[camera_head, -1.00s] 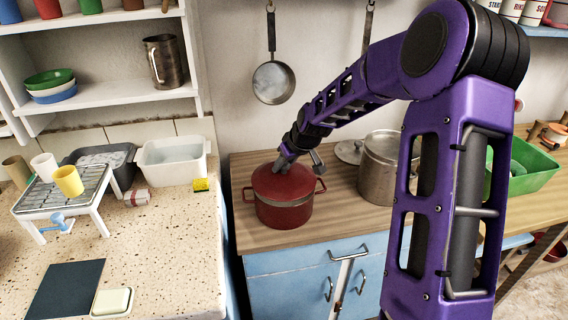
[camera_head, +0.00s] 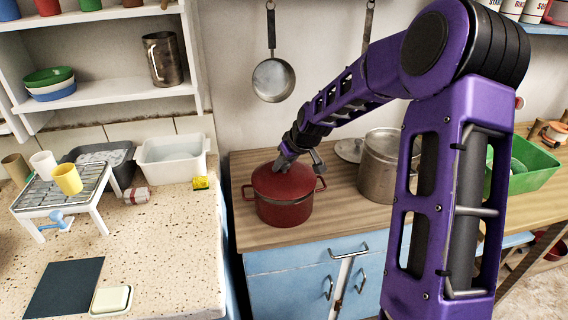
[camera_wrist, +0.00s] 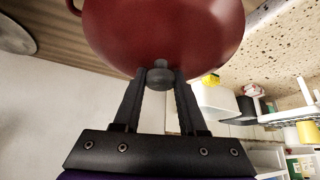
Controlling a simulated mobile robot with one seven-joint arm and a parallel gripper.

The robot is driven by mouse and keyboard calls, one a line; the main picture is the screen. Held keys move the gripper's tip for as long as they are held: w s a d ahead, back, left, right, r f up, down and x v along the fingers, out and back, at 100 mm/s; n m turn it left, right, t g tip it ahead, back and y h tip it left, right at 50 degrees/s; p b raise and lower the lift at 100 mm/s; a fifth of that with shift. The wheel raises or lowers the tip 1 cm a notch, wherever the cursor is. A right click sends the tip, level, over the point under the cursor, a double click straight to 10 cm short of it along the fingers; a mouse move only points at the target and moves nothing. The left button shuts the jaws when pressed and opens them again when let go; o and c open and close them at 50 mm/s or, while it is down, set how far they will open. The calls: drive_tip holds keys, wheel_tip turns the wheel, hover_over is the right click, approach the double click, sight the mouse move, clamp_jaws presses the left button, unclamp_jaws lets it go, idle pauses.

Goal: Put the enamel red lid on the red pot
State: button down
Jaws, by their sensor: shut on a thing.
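The red pot (camera_head: 284,212) stands upright on the wooden counter, with a handle on each side. The enamel red lid (camera_head: 268,181) lies over its mouth and looks about level; I cannot tell whether the rim is fully seated all round. In the wrist view the lid (camera_wrist: 165,35) fills the top of the picture, with its dark round knob (camera_wrist: 160,75) between my fingers. My gripper (camera_head: 282,164) is shut on that knob from above; in the wrist view both fingertips of the gripper (camera_wrist: 160,74) touch its sides.
A steel pot (camera_head: 379,168) stands close to the right of the red pot, with a grey lid (camera_head: 349,150) behind. A pan (camera_head: 273,80) hangs on the wall above. A green crate (camera_head: 530,170) is at the right. The counter in front of the red pot is clear.

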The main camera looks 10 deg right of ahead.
drive_tip(key=shift+f, duration=0.15)
idle(0.4)
drive_tip(key=shift+f+b, duration=0.45)
drive_tip(key=shift+b, duration=0.05)
drive_tip(key=shift+f, duration=0.1)
idle(1.1)
idle(0.3)
unclamp_jaws()
idle(0.4)
